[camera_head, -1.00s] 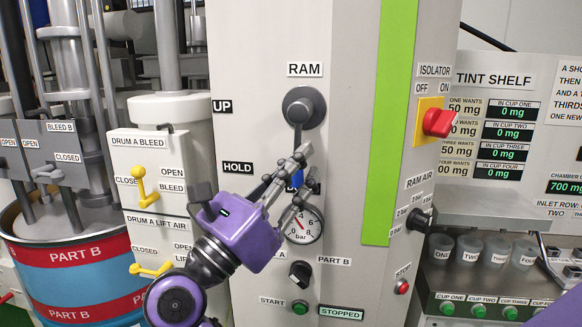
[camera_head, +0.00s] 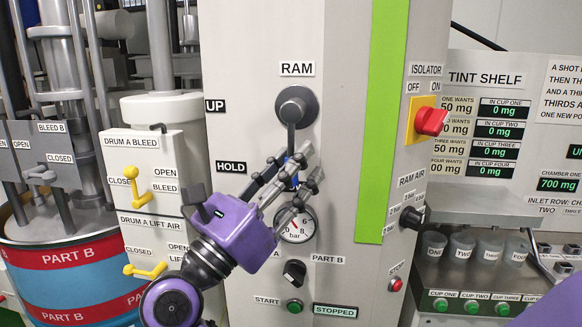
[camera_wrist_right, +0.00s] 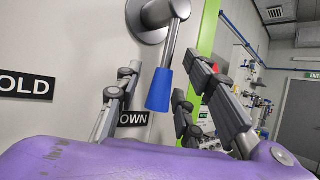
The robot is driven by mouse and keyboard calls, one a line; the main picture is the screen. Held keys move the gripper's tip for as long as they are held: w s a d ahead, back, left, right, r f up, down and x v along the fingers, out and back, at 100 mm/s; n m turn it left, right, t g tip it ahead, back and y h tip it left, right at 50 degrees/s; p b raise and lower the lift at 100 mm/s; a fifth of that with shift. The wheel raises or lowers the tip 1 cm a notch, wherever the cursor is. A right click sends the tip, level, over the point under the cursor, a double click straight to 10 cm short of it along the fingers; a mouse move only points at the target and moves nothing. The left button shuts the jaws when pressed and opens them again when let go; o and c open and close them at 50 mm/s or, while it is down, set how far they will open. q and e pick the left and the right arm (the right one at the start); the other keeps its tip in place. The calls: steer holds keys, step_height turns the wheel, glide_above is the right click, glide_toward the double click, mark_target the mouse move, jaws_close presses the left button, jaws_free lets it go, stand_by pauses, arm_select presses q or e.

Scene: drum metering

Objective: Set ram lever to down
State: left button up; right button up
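The ram lever (camera_head: 291,138) hangs from a round grey hub on the grey panel and points down. Its blue grip (camera_wrist_right: 160,90) is plain in the right wrist view, in front of the partly hidden DOWN label (camera_wrist_right: 133,119). My right gripper (camera_head: 309,164) is at the lever's lower end, its purple body below and to the left. Its fingers are spread, one on each side of the blue grip, with gaps visible in the wrist view. In the head view the fingers partly cover the grip. My left gripper is not in view.
A pressure gauge (camera_head: 296,228) sits just below the fingers, with a black selector knob (camera_head: 294,271) and green start button (camera_head: 295,306) under it. The red isolator (camera_head: 431,121) is on the right. Yellow drum valve handles (camera_head: 146,270) stand out on the left.

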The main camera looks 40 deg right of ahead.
steer(key=v, duration=1.2)
